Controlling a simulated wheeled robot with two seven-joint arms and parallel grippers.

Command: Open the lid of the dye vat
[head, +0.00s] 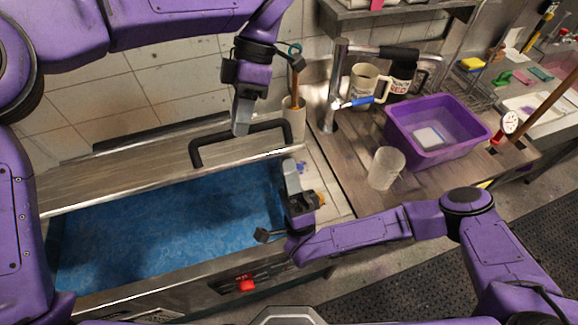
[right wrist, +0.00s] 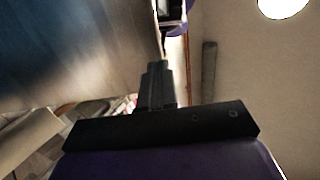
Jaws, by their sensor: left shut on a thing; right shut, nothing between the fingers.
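The dye vat (head: 165,280) is a steel tank at the lower left of the head view, with blue liquid (head: 170,225) showing in it. Its lid (head: 110,180) stands away from the front rim, along the back of the vat, with a black bar handle (head: 193,150). My left gripper (head: 240,131) is shut on the handle near its middle. My right gripper (head: 290,166) is shut and empty at the vat's right end; its closed fingers also show in the right wrist view (right wrist: 157,75).
A beige container (head: 294,122) with tools in it stands right of the handle. On the counter are a clear cup (head: 386,168), a purple basin (head: 440,145), mugs (head: 366,88) and a tap (head: 334,95). A red knob (head: 247,286) is on the vat's front. Tiled wall lies behind.

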